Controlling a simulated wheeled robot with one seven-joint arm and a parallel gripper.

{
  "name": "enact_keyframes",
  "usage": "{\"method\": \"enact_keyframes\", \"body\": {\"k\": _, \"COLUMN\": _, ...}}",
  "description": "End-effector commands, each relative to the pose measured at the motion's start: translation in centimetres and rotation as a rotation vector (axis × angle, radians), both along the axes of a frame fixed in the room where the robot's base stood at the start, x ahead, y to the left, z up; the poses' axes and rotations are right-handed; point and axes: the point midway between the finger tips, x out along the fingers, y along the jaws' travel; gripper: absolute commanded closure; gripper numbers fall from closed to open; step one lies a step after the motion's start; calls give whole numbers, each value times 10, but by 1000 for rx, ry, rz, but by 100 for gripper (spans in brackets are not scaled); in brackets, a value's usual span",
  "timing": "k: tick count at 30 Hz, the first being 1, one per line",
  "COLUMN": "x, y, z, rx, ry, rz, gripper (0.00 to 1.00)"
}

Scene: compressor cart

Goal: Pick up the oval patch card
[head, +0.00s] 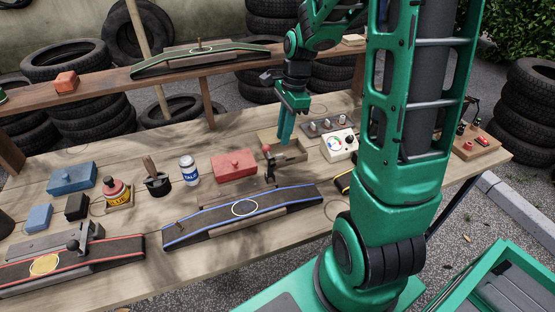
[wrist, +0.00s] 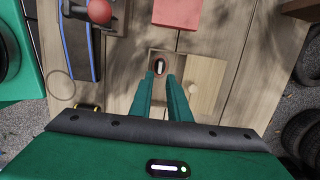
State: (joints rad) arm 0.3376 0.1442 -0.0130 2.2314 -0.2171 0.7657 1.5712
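A small dark oval piece with a pale strip, which looks like the oval patch card (wrist: 159,66), lies in the open compartment of a wooden box (wrist: 207,72). My gripper (wrist: 161,77) is open, with its two green fingers apart and the oval between and just beyond their tips in the wrist view. I cannot tell if the fingers touch it. In the head view my gripper (head: 285,138) points down over the wooden box (head: 296,158). The card is not discernible there.
A red box (head: 234,165) and a red-knobbed tool (head: 269,163) stand left of the wooden box. A white gauge unit (head: 339,145) and a grey plate with several knobs (head: 323,126) are close on its right. A blue-edged strip stand (head: 243,213) lies in front.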

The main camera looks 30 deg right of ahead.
Motion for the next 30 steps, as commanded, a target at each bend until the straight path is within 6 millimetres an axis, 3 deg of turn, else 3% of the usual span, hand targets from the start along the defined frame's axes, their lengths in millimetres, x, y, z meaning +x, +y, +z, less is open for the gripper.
{"method": "enact_keyframes", "body": {"k": 3, "x": 0, "y": 2, "z": -15, "rx": 1, "ry": 3, "rz": 1, "gripper": 84}}
{"method": "enact_keyframes", "body": {"k": 11, "x": 1, "y": 4, "z": -33, "rx": -1, "ry": 2, "rz": 1, "gripper": 84}}
{"method": "enact_keyframes", "body": {"k": 19, "x": 3, "y": 9, "z": -68, "rx": -1, "ry": 2, "rz": 0, "gripper": 84}}
{"method": "enact_keyframes", "body": {"k": 29, "x": 4, "y": 10, "z": -74, "rx": -2, "ry": -1, "rz": 1, "gripper": 84}}
{"method": "enact_keyframes", "body": {"k": 30, "x": 4, "y": 10, "z": -74, "rx": -2, "ry": -1, "rz": 1, "gripper": 91}}
